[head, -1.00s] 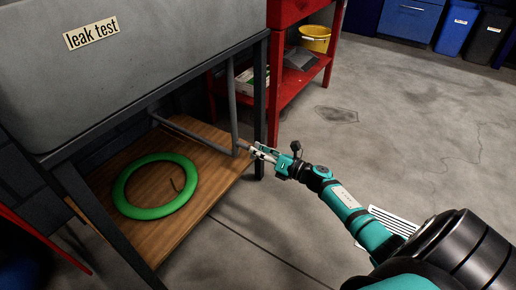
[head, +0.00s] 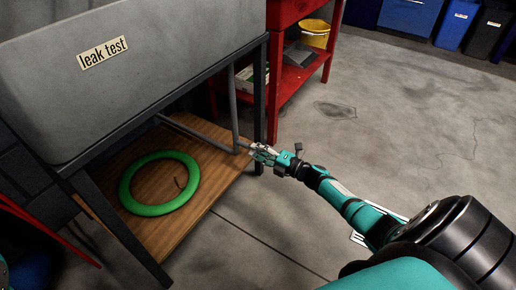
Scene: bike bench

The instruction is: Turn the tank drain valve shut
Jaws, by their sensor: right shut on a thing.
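The grey tank (head: 170,75) labelled "leak test" stands on a dark frame at the upper left. Its grey drain pipe (head: 234,110) runs down below the tank to a low bend near the frame's front right leg. My right gripper (head: 257,151) is at the pipe's low end, beside that leg, and is shut on the drain valve. The jaws cover the valve, so its handle and exact angle cannot be made out. My left gripper is out of view.
A green ring (head: 135,202) lies on the wooden lower shelf (head: 205,190) under the tank. The frame leg (head: 260,100) stands close to my right gripper. A red shelf unit (head: 300,78) with a yellow bucket (head: 315,34) is behind. The concrete floor at right is clear.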

